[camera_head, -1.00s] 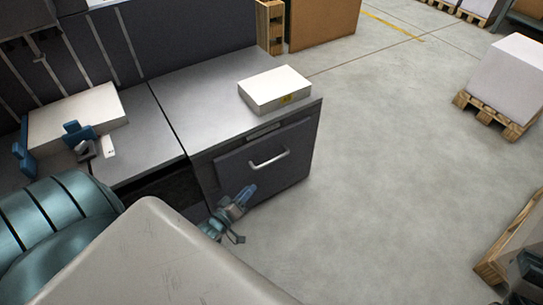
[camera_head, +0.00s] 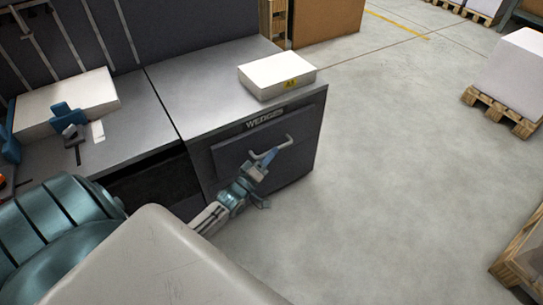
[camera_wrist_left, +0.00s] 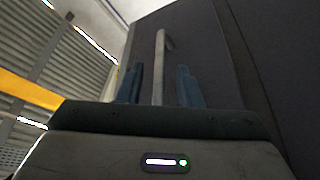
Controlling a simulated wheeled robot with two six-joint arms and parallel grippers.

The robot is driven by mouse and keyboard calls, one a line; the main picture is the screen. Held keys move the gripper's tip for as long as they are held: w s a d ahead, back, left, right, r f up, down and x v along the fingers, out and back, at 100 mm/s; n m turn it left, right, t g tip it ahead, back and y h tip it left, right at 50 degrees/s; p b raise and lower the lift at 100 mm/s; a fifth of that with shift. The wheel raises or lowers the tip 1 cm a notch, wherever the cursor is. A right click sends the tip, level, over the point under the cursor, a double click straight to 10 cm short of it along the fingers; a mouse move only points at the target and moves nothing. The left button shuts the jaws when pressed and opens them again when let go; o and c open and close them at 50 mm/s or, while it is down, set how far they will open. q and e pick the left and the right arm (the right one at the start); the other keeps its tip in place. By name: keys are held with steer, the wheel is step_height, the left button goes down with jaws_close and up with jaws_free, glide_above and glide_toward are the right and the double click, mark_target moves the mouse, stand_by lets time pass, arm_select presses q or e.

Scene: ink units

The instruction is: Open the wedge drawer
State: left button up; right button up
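The wedge drawer (camera_head: 232,154) is a dark grey front in a grey cabinet, under a label that reads "WEDGES". It looks shut. Its pale bar handle (camera_head: 287,142) runs across the front and also shows in the left wrist view (camera_wrist_left: 160,62). My left gripper (camera_head: 268,157) is at the handle in the head view. In the left wrist view its two blue fingers (camera_wrist_left: 160,84) stand apart, one on each side of the handle, with gaps showing. My left gripper is open. My right gripper is not in view.
A white box (camera_head: 277,75) with a yellow label sits on the cabinet top (camera_head: 205,88). A pale block with blue clamps (camera_head: 66,116) is on the bench at left. Pallets (camera_head: 503,112) stand at right. The floor (camera_head: 400,170) right of the cabinet is clear.

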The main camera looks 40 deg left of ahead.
arm_select(q)
steer(key=shift+w+r, duration=0.1)
steer(key=shift+w, duration=0.45)
jaws_close()
steer(key=shift+d, duration=0.1)
